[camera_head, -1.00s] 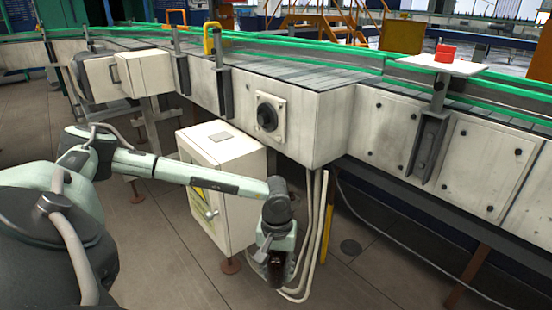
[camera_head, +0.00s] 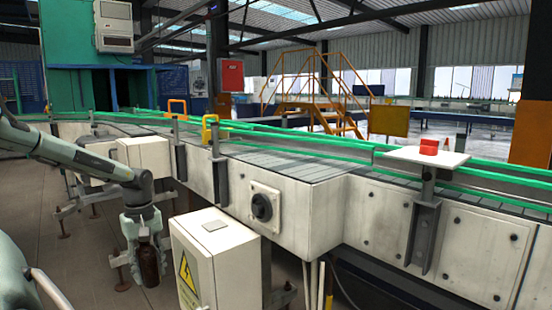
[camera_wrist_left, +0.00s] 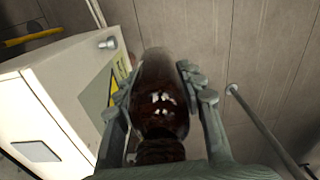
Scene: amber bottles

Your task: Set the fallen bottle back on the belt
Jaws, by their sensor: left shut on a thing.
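An amber bottle (camera_head: 149,268) hangs upright below my left gripper (camera_head: 146,243), which is shut on it. The bottle is dark brown and clear of the floor, left of the white cabinet. In the left wrist view the bottle (camera_wrist_left: 162,95) sits between the two fingers, its neck toward the palm and its body pointing away. The conveyor belt (camera_head: 300,168) with green rails runs across the head view, higher than the bottle and to its right. My right gripper is in neither view.
A white electrical cabinet (camera_head: 225,268) stands close to the right of the bottle; it also shows in the left wrist view (camera_wrist_left: 50,110). A yellow bracket (camera_head: 209,130) rises at the belt's near edge. A small white shelf (camera_head: 422,156) carries a red button (camera_head: 429,146).

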